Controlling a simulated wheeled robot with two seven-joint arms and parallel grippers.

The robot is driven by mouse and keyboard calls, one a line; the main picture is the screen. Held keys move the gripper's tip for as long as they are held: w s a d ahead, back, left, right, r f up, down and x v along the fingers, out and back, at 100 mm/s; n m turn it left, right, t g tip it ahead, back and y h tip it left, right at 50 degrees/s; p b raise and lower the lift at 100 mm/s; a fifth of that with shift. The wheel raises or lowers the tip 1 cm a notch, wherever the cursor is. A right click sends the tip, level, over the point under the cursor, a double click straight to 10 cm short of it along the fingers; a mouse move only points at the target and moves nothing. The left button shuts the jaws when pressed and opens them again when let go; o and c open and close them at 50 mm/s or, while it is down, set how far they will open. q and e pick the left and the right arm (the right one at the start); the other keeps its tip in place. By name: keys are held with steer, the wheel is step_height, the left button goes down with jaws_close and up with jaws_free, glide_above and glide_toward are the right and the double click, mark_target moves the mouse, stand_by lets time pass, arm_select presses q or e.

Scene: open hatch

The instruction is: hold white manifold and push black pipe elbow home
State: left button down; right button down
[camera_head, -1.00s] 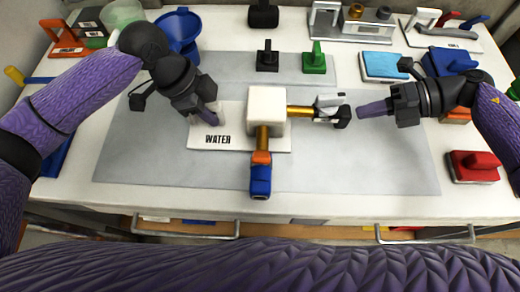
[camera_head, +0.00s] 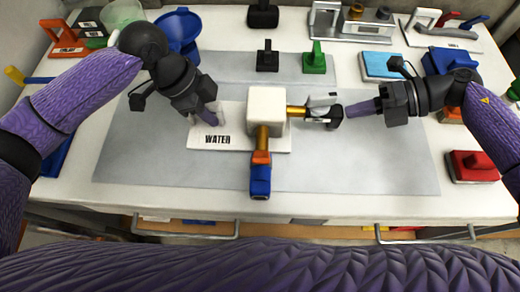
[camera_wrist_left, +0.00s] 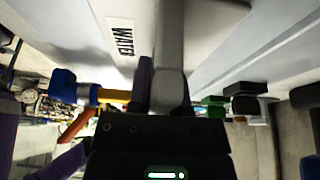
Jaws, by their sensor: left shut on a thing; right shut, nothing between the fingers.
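The white manifold (camera_head: 267,104) stands on a white plate marked WATER (camera_head: 262,142). A brass pipe (camera_head: 296,111) runs right from it to the black pipe elbow (camera_head: 336,117), which has a pale grey part on top. My left gripper (camera_head: 212,119) is shut at the manifold's left side. In the left wrist view its purple fingers (camera_wrist_left: 166,88) grip a pale grey-white piece (camera_wrist_left: 168,50) that looks like part of the manifold. My right gripper (camera_head: 346,110) is shut and empty, its tips touching or nearly touching the elbow's right side. The exact contact is too small to tell.
A blue elbow (camera_head: 260,180) with an orange collar sits on the front pipe. Black (camera_head: 267,57) and green (camera_head: 314,59) parts stand behind. A light blue block (camera_head: 383,66) and red block (camera_head: 473,166) lie right.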

mark_target(339, 110)
steer(key=shift+a, duration=1.85)
steer(key=shift+s+d, duration=0.1)
steer(key=shift+d, duration=4)
